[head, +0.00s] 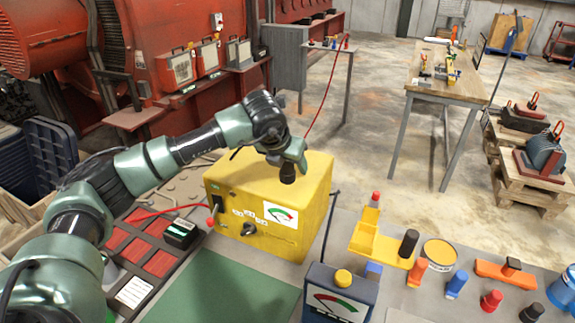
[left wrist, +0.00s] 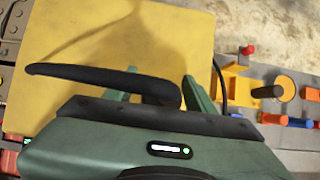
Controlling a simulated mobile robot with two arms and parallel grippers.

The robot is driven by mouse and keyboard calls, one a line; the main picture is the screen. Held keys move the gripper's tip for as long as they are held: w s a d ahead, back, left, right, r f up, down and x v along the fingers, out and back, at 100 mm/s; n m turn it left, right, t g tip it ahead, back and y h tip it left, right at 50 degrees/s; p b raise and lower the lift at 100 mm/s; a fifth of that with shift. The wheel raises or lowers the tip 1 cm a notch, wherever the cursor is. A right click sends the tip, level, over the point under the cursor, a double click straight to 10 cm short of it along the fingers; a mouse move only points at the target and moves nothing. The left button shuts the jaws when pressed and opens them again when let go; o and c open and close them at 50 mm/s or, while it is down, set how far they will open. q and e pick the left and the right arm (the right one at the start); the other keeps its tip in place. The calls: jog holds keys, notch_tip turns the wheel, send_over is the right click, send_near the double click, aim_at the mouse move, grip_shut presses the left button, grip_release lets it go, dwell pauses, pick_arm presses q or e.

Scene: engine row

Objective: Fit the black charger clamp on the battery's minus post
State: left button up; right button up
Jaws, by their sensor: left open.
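My left gripper (head: 288,174) hangs over the yellow charger box (head: 250,205) with a gauge on its front. A short dark piece shows at its fingertips, and I cannot tell what it is. In the left wrist view the two green fingers (left wrist: 158,97) stand apart over the yellow top (left wrist: 100,45). A dark curved piece crosses in front of them. A black cylinder (head: 409,243) stands on a yellow holder (head: 372,241), right of the charger, and also shows in the wrist view (left wrist: 268,90). I cannot make out the black clamp or the battery's minus post for certain.
A blue gauge box (head: 340,295) stands at the front, with a dark cable (head: 328,235) rising beside it. Several small coloured parts and a yellow tin (head: 439,254) lie to the right. A green mat (head: 220,290) in front of the charger is clear.

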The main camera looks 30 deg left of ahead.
pick_arm(q)
grip_shut()
jog(key=shift+r, duration=0.1)
jog(key=shift+r, duration=0.1)
